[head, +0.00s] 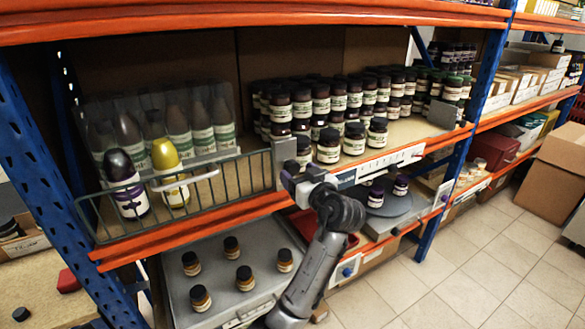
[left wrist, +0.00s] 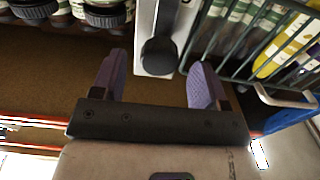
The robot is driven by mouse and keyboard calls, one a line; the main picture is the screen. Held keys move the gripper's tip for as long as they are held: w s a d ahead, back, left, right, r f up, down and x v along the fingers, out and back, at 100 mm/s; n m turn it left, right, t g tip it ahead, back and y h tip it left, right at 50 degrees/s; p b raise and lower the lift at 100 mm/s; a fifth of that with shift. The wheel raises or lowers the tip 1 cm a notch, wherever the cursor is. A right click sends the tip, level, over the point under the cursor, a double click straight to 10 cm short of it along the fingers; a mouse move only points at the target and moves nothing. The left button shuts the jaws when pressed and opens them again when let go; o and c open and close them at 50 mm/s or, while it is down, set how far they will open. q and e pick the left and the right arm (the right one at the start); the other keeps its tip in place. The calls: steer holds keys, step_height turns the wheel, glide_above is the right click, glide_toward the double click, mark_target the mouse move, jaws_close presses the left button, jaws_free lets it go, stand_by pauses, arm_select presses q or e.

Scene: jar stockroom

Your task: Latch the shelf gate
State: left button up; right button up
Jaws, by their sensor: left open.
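The green wire shelf gate (head: 235,177) stands along the front of the shelf's left bay, with a pale handle (head: 187,179) on it. Its right end is beside a grey latch plate (head: 286,152). In the left wrist view, a dark latch lever with a rounded end (left wrist: 159,56) lies on the pale plate (left wrist: 146,25); the gate wires (left wrist: 240,45) are just right of it. My left gripper (head: 294,174) is at the plate. Its purple fingers (left wrist: 155,80) are open either side of the lever, with gaps showing. Whether the lever engages the gate is unclear.
Dark jars (head: 328,146) stand close right of the plate. Small jars sit on a grey tray (head: 262,238) below. An orange beam (head: 215,220) edges the shelf.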

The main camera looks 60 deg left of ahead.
mark_target(294, 170)
arm_select(q)
steer(key=shift+a, duration=1.75)
steer(key=shift+c, duration=0.3)
